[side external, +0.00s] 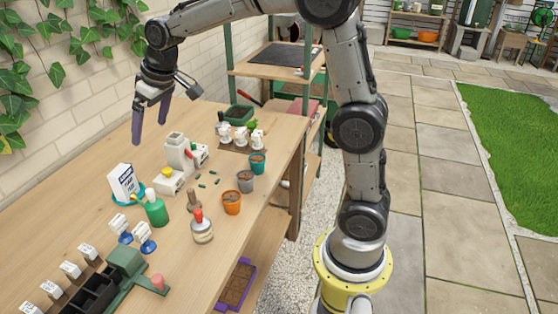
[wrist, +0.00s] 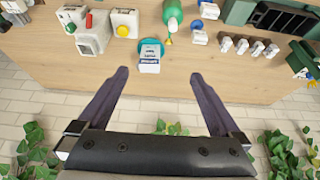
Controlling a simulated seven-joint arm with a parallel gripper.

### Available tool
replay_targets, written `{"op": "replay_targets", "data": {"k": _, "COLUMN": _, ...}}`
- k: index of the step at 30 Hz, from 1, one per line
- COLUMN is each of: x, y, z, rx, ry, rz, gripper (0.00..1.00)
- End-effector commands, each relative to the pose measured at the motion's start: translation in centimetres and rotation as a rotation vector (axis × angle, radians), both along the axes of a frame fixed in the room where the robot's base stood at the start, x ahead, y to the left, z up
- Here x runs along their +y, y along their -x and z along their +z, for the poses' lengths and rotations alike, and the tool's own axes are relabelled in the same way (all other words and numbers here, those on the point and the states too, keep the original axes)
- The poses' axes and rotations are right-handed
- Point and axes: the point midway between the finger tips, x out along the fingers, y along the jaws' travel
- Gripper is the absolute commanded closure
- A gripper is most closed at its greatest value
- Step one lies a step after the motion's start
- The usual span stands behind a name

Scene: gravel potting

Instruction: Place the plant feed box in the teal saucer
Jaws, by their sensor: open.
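The plant feed box (side external: 123,182) is white with a dark blue label. It stands in the teal saucer (side external: 114,200), looking slightly tilted, with the saucer's rim showing around its foot. In the wrist view the box (wrist: 149,63) lies over the wall-side part of the saucer (wrist: 139,45) and hides much of it; I cannot tell if its base is flat. My gripper (side external: 151,128) is open and empty, raised above the bench near the wall and apart from the box. In the wrist view my gripper's fingers (wrist: 159,75) are spread wide, with the box beyond their tips.
A green bottle (side external: 156,209) stands close beside the saucer. A white block with a yellow top (side external: 168,182) and a grey-white container (side external: 178,152) are nearby. Several small pots, including an orange one (side external: 231,203), line the bench's front edge. The wall-side bench is clear.

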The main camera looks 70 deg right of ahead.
Motion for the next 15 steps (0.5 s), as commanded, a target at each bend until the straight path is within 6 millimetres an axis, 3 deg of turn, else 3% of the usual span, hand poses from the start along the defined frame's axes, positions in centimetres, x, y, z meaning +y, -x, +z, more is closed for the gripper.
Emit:
{"op": "replay_targets", "data": {"k": 3, "x": 0.7, "y": 5.9, "z": 2.3, "rx": -0.016, "ry": 0.000, "rz": 0.000, "gripper": 0.00}}
{"op": "replay_targets", "data": {"k": 7, "x": 1.2, "y": 12.2, "z": 3.4, "rx": -0.029, "ry": 0.000, "rz": 0.000, "gripper": 0.00}}
{"op": "replay_targets", "data": {"k": 15, "x": 1.9, "y": 24.5, "z": 1.8, "rx": -0.054, "ry": 0.000, "rz": 0.000, "gripper": 0.00}}
